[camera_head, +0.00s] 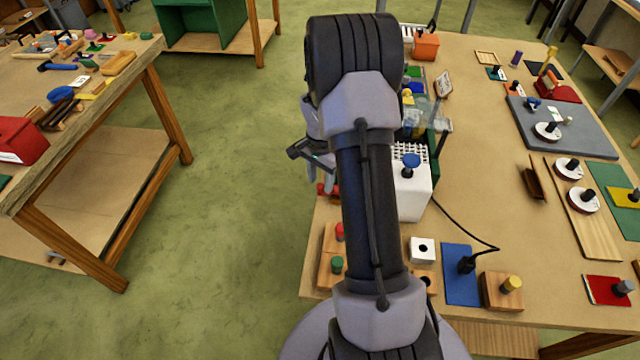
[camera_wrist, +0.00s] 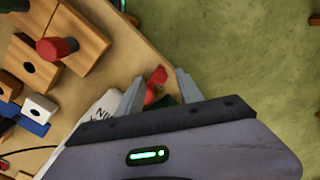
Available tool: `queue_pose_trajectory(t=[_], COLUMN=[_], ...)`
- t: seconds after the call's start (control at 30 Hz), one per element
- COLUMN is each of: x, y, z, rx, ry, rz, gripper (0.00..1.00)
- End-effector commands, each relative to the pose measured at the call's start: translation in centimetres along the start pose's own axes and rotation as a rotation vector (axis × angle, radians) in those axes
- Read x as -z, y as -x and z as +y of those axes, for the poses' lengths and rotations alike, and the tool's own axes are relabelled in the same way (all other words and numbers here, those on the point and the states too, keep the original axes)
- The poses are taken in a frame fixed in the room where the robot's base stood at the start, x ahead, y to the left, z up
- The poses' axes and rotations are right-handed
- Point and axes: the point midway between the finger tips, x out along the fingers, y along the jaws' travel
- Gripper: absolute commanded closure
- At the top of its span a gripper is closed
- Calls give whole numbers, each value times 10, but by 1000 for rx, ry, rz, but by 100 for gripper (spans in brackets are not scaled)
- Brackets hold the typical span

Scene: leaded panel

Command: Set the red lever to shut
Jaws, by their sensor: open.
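A red part (camera_wrist: 157,76), which looks like the lever, shows between my fingertips in the wrist view, at the table edge beside a white box with dark lettering (camera_wrist: 103,103). My gripper (camera_wrist: 157,82) is open, with one finger on each side of the red part; I cannot tell whether either touches it. In the head view a bit of red (camera_head: 322,189) shows at the table's left edge, below my gripper (camera_head: 320,176). My arm hides much of this spot. The lever's base and its setting cannot be read.
The white box with a blue knob (camera_head: 411,161) stands right of my arm. Wooden blocks with a red peg (camera_wrist: 56,48) and a green peg (camera_head: 337,265) are near the table's front left. A white block with a hole (camera_head: 422,250) is close by. Green floor lies left of the table.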

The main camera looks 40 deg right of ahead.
Motion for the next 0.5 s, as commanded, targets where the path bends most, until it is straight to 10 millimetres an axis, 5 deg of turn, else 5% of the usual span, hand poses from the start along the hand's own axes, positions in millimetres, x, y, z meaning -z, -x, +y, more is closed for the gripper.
queue_pose_trajectory(t=[0.37, 0.5], x=[0, 0], y=[-11, -10], z=[0, 0], rx=[1, 1], ry=[1, 1], rz=[1, 1], gripper=[57, 80])
